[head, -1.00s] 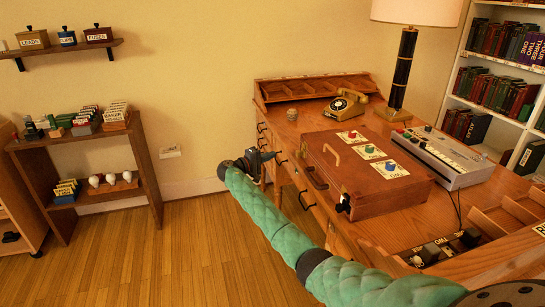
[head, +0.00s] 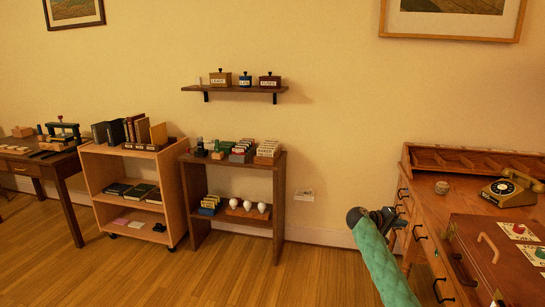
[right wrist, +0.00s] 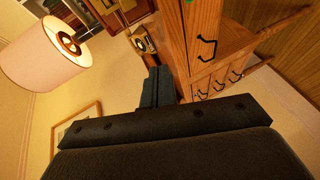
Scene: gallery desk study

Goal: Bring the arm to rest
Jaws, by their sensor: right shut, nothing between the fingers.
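My right arm, in a green sleeve, comes up from the bottom right of the head view. My right gripper (head: 386,216) is shut and empty, in front of the left end of the wooden desk (head: 423,240). In the right wrist view the dark fingers (right wrist: 157,88) lie together with nothing between them, and the drawer side of the desk is close by them. My left gripper is not in view.
A wooden box (head: 500,262) and a yellow telephone (head: 508,190) sit on the desk. A dark shelf unit (head: 281,200) and a light cart (head: 128,178) stand along the wall. The wooden floor between shelf and desk is clear. The lamp shade (right wrist: 42,58) shows in the right wrist view.

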